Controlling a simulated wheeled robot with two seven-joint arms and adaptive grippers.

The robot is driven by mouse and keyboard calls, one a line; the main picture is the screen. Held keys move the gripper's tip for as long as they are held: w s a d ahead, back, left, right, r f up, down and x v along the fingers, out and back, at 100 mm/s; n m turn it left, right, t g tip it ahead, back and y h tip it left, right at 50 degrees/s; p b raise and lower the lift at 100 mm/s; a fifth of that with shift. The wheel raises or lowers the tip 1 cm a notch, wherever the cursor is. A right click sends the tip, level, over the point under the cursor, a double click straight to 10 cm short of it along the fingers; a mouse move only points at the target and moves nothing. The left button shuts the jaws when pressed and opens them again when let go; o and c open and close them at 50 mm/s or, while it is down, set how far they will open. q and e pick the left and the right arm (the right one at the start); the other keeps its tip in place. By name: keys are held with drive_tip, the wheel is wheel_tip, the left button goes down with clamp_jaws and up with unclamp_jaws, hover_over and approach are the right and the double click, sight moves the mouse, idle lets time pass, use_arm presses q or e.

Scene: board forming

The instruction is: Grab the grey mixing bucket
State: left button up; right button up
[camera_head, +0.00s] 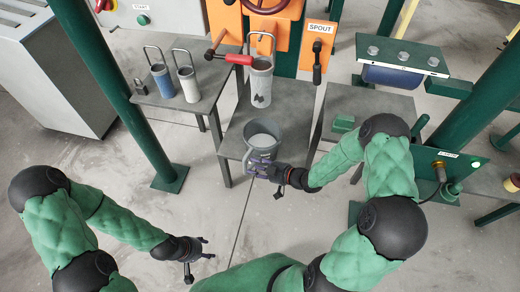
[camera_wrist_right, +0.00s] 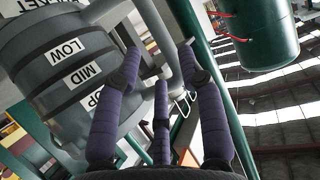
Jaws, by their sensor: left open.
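The grey mixing bucket (camera_head: 279,128) stands on the near part of the grey table, with light grey material visible inside. In the right wrist view the bucket (camera_wrist_right: 40,75) fills the left side, with white LOW and MID labels, and its grey handle (camera_wrist_right: 160,25) shows beside it. My right gripper (camera_head: 257,166) is at the bucket's near side. In the wrist view its purple fingers (camera_wrist_right: 160,60) are spread, one on each side of the handle; contact cannot be told. My left gripper (camera_head: 200,248) is open and empty, low over the floor at left.
A tall grey container (camera_head: 261,88) stands behind the bucket below orange machinery. A red-handled lever (camera_head: 238,59) juts nearby. Green posts (camera_head: 125,95) flank the tables.

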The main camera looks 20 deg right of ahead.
sight(246, 165)
drive_tip(key=b+x, duration=0.2)
drive_tip(key=x, duration=0.3)
drive_tip(key=shift+a+f, duration=0.25)
clamp_jaws()
drive_tip(key=shift+w+r, duration=0.15)
